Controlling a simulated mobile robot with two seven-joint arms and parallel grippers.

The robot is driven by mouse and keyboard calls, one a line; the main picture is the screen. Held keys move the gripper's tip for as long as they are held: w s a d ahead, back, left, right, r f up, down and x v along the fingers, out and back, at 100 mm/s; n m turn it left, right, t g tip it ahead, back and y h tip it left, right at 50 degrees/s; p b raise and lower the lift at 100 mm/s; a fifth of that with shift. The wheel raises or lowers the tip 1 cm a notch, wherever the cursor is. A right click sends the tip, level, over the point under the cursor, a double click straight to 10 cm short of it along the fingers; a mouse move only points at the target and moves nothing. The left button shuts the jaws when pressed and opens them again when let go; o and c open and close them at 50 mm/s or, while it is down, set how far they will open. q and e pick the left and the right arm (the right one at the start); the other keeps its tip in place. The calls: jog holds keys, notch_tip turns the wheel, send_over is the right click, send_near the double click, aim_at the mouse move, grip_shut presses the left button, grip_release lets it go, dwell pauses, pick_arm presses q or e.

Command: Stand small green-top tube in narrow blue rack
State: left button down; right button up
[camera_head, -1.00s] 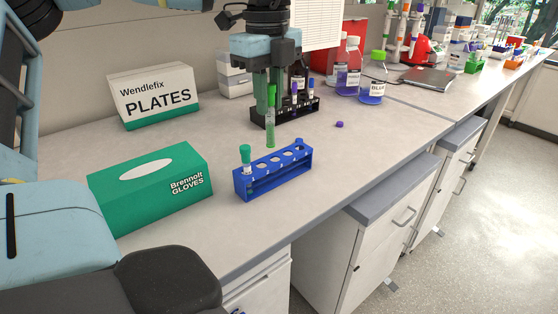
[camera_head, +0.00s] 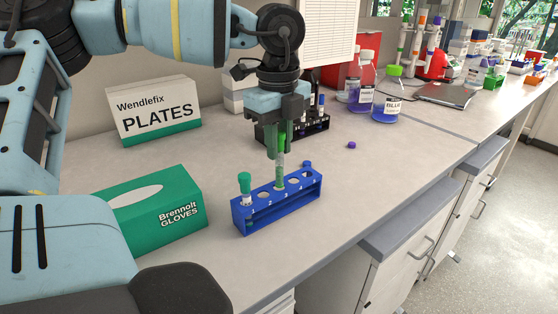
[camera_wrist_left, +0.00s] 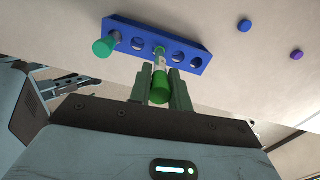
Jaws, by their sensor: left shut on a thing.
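The narrow blue rack (camera_head: 275,211) stands on the bench, and it also shows in the wrist view (camera_wrist_left: 190,45). A teal-capped tube (camera_head: 245,186) stands in its left end hole. My left gripper (camera_head: 278,150) is above the rack, shut on the small green-top tube (camera_head: 280,175). In the wrist view the green cap (camera_wrist_left: 159,88) sits between the fingers. The tube is upright, its lower end at the rack's middle hole; how deep it reaches I cannot tell. The other holes look empty. My right gripper is not in view.
A green glove box (camera_head: 160,210) lies left of the rack. A white plates box (camera_head: 155,110) stands behind it. A black rack with tubes (camera_head: 315,127) is behind the gripper. A blue cap (camera_head: 307,163) and a purple cap (camera_head: 351,145) lie on the bench.

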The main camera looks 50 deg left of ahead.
aim_at(279, 183)
pick_arm(q)
jog(key=shift+f, duration=2.9)
jog(key=shift+f, duration=0.1)
jog(key=c, duration=1.3)
grip_release()
notch_tip(279, 183, up, 12)
jog(key=shift+r, duration=0.1)
